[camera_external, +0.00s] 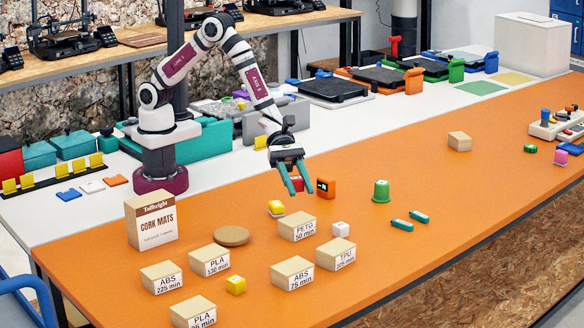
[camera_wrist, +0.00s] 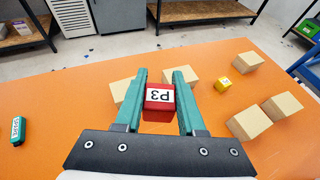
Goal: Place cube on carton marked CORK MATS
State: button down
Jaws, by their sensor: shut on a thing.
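My gripper (camera_external: 297,187) has teal fingers and is shut on a red cube (camera_wrist: 159,97) labelled P3, held above the orange table. The cube also shows between the fingers in the external view (camera_external: 297,184), mostly hidden by them. In the wrist view my gripper (camera_wrist: 160,78) has a finger on either side of the cube. The carton marked CORK MATS (camera_external: 153,225) stands upright at the table's left, left of and apart from my gripper. It has a tan top and a white front.
Several low cardboard boxes, including PETG (camera_external: 297,226) and TPU (camera_external: 336,254), stand in front. A round cork mat (camera_external: 231,236) lies near the carton. The table's right middle is mostly clear.

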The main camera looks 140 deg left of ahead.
jog(key=s+d+r+m+g+h, duration=0.25)
jog(key=s+d, duration=0.25)
jog(key=d, duration=0.3)
jog(key=s+d+r+m+g+h, duration=0.1)
jog(key=s+d+m+g+h, duration=0.25)
jog(key=d, duration=0.55)
jog(key=r+m+g+h, duration=0.2)
jog(key=m+g, duration=0.4)
jog(key=m, duration=0.1)
send_over(142, 201)
notch_tip(142, 201, down, 8)
jog(key=shift+f, duration=0.2)
jog(key=shift+f, duration=0.1)
jog(key=c, duration=0.5)
grip_release()
